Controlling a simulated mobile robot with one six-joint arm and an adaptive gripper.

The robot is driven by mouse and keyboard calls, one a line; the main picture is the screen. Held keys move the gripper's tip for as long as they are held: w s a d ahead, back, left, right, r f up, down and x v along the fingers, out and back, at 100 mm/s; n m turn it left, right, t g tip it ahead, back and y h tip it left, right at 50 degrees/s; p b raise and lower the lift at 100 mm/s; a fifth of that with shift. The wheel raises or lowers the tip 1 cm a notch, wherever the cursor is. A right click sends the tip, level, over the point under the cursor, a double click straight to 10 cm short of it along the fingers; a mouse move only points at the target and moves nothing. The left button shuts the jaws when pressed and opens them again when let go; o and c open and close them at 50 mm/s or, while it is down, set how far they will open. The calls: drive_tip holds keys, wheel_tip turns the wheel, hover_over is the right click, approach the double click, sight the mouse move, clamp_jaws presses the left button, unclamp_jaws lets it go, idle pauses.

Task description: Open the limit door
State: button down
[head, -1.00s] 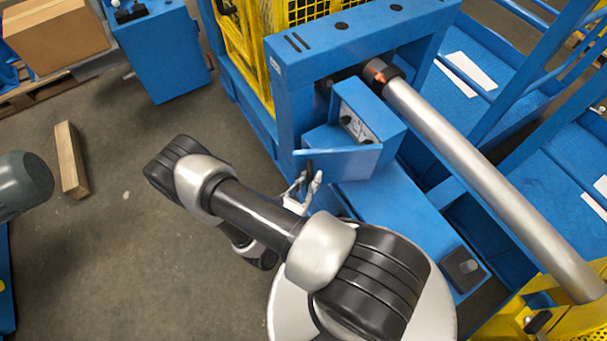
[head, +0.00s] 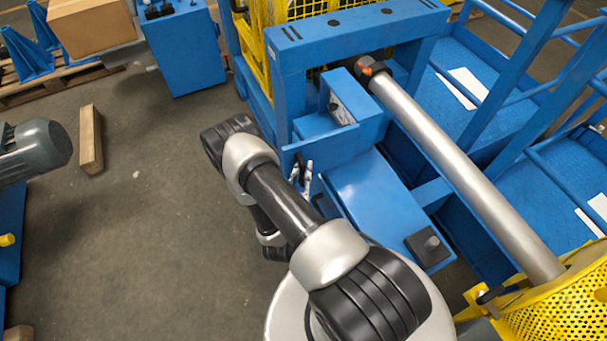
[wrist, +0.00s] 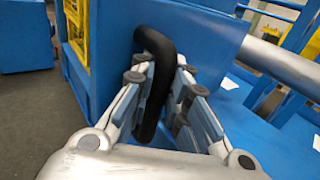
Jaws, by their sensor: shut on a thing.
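The limit door is a flat blue panel (head: 340,145) on the front of a blue housing in the head view. A white-faced plate (head: 340,110) shows behind its top edge. In the wrist view the door (wrist: 200,35) fills the upper middle and carries a black bent handle (wrist: 153,85). My gripper (head: 303,182) is at the door's left part. In the wrist view my gripper (wrist: 157,98) has its two fingers on either side of the handle, shut on it. How far the door stands from its frame is hard to tell.
A long grey metal shaft (head: 465,170) runs to the right of the housing. A blue frame beam (head: 355,28) stands behind it, with a yellow mesh guard (head: 305,8). A wooden block (head: 91,138) lies on the left floor. Floor between block and arm is clear.

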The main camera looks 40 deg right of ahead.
drive_tip(key=shift+w+r, duration=0.25)
drive_tip(key=shift+r, duration=0.05)
drive_tip(key=c, duration=1.5)
unclamp_jaws()
drive_tip(key=shift+c, duration=0.2)
drive_tip(key=shift+a, duration=0.1)
drive_tip(key=v, duration=1.2)
drive_tip(key=shift+s+f, duration=0.2)
drive_tip(key=shift+f, duration=0.15)
